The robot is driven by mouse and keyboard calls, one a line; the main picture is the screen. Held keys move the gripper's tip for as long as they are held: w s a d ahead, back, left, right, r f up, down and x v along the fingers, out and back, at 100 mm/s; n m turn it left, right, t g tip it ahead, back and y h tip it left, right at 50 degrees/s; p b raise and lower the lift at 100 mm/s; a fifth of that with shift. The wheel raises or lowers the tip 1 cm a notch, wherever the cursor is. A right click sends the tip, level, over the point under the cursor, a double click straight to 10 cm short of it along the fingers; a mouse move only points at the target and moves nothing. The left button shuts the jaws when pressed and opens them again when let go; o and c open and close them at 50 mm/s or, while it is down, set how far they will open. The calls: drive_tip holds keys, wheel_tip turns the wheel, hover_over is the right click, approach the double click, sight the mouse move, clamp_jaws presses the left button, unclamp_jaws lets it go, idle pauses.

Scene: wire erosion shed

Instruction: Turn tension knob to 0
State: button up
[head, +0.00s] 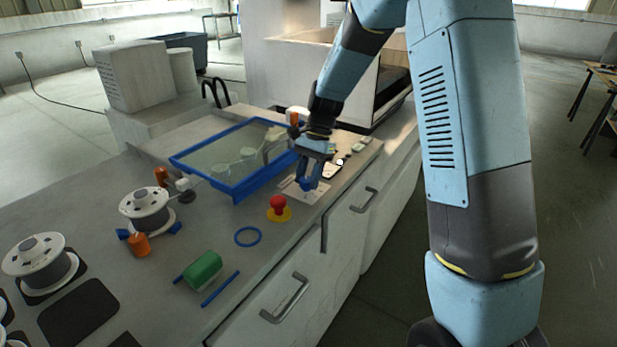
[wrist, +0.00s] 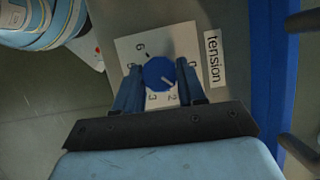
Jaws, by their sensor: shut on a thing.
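The tension knob (wrist: 158,73) is round and blue, with a short pale pointer mark towards the lower right in the wrist view. A white label reading "tension" (wrist: 214,58) lies to the right of the plate. My gripper (wrist: 159,72) is shut on the knob, one finger on each side. In the head view my gripper (head: 308,178) points down at the dial plate (head: 316,195) on the bench; the knob is mostly hidden there.
A red mushroom button (head: 278,203) on a yellow base stands close in front of the dial. A blue-framed clear panel (head: 236,192) is to the left.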

drive_tip(key=n, duration=0.2)
drive_tip(key=n+h, duration=0.1)
drive_tip(key=n, duration=0.1)
drive_tip(key=shift+w+a+n+g+h, duration=0.15)
drive_tip(key=shift+n+g+h, duration=0.15)
drive_tip(key=n+h, duration=0.1)
drive_tip(key=n, duration=0.3)
drive_tip(key=shift+a+n+h, duration=0.1)
drive_tip(key=shift+n+h, duration=0.2)
drive_tip(key=shift+h, duration=0.1)
drive_tip(key=o, duration=1.1)
drive_tip(key=shift+c, duration=0.2)
drive_tip(key=v, duration=1.3)
drive_tip(key=shift+w+r, duration=0.25)
drive_tip(key=shift+r, duration=0.05)
